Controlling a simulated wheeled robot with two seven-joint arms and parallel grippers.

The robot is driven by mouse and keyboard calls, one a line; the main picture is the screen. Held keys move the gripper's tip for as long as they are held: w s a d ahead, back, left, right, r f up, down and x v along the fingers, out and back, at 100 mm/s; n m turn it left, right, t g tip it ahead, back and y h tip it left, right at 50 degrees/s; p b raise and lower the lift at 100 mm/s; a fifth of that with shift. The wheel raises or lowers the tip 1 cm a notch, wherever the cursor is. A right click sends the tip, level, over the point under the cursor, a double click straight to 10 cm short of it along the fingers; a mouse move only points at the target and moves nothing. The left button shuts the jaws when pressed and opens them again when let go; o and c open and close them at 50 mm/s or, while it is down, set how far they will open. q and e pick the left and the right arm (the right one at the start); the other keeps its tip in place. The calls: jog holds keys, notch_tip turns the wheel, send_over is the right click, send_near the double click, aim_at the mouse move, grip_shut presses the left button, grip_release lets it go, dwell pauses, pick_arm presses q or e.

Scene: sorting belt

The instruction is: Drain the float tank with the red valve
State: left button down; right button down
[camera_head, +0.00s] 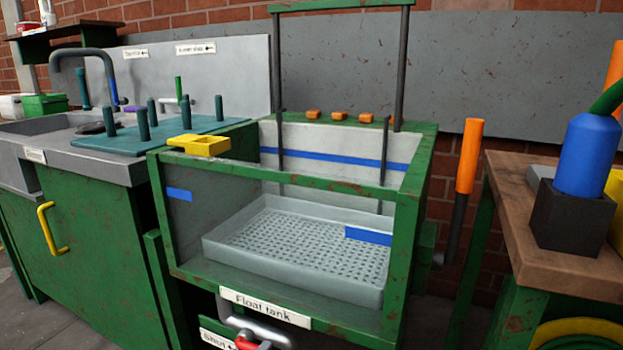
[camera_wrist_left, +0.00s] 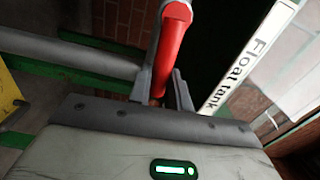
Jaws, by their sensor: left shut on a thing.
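The float tank (camera_head: 165,225) is a green-framed box with clear sides and a "Float tank" label (camera_head: 265,307) on its lower front edge. A grey perforated basket (camera_head: 300,243) sits inside it; I cannot tell a water level. The red valve (camera_head: 246,343) shows at the bottom edge of the head view, below a grey pipe (camera_head: 262,329), beside a partly cut-off "Shut" label with an arrow (camera_head: 219,339). In the left wrist view my left gripper (camera_wrist_left: 161,86) is shut on the red valve handle (camera_wrist_left: 172,48). My right gripper is out of view.
A sink bench (camera_head: 100,225) with a teal peg board (camera_head: 150,140) stands left. A yellow block (camera_head: 205,146) sits on the tank's left rim. A wooden bench (camera_head: 570,260) with a blue bottle (camera_head: 588,155) stands right, past an orange-handled lever (camera_head: 470,155).

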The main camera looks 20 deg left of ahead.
aim_at(254, 346)
pick_arm(q)
jog(key=shift+a, duration=0.25)
jog(key=shift+a+r+n+p, duration=0.1)
jog(key=shift+r+n+p, duration=0.6)
jog(key=shift+n+p, duration=0.35)
jog(key=shift+r+n+p, duration=0.1)
jog(key=shift+n+p, duration=0.35)
jog(key=n+p, duration=0.1)
jog(key=r+n+p, duration=0.1)
jog(key=shift+a+r+p, duration=0.25)
jog(key=shift+a+p, duration=0.05)
jog(key=shift+a, duration=0.05)
jog(key=shift+n, duration=0.5)
jog(key=shift+a, duration=0.1)
